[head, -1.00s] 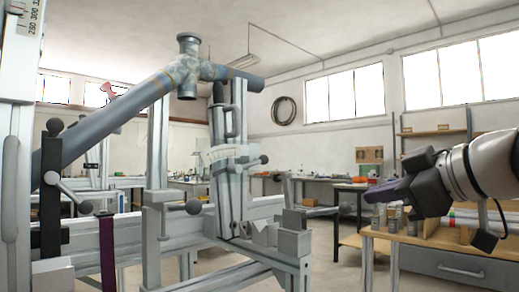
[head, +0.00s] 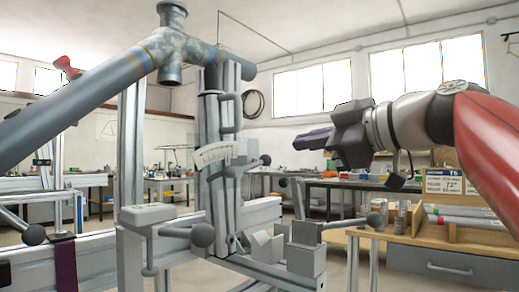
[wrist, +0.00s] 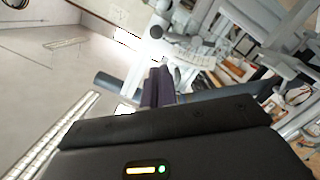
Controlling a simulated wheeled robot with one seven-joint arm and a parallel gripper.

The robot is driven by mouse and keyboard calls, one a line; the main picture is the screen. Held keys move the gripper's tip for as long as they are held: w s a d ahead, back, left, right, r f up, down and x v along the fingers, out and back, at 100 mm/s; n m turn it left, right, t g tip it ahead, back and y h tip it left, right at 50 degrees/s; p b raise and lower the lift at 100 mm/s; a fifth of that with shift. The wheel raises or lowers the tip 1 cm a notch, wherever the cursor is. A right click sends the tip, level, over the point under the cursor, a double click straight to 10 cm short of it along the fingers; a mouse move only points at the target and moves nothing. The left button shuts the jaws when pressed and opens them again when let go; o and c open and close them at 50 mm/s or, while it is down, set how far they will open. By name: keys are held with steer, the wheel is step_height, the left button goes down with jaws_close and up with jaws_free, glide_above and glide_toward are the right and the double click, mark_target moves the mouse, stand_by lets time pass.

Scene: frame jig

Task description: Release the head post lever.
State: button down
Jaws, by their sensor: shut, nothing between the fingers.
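The head post (head: 212,120) stands upright near the middle of the head view, under the head tube end of the frame (head: 172,45). A pale angle scale (head: 213,154) is fixed on it. A lever with a dark ball knob (head: 265,160) sticks out to the right of the post beside the scale; I cannot tell surely that it is the head post lever. My gripper (head: 308,139) is shut and empty, right of the post and apart from it, its purple fingers pointing left. The fingers also show in the wrist view (wrist: 158,85); a dark knob (wrist: 156,31) lies beyond them.
Other ball-knob levers stand at the lower left (head: 203,235) and lower right (head: 374,220) of the jig. The sloping frame tube (head: 75,110) fills the upper left. A wooden bench with a drawer (head: 455,262) stands at right. Open air lies between my gripper and the post.

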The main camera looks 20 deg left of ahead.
mark_target(267, 165)
steer(key=shift+a, duration=0.1)
steer(key=p+x, duration=0.1)
steer(key=x, duration=0.9)
steer(key=shift+p, duration=0.35)
steer(key=shift+w+d+f+m, duration=0.25)
steer(key=shift+f+m, duration=0.1)
steer(key=shift+m, duration=0.25)
steer(key=shift+w+d+f+m+g, duration=0.15)
steer(key=shift+w+f+m+g, duration=0.15)
steer(key=shift+f+m, duration=0.5)
steer(key=shift+w+f+m+b, duration=0.1)
steer(key=shift+f+m+b, duration=0.1)
steer(key=shift+m+b, duration=0.3)
steer(key=shift+f, duration=0.3)
steer(key=shift+r, duration=0.1)
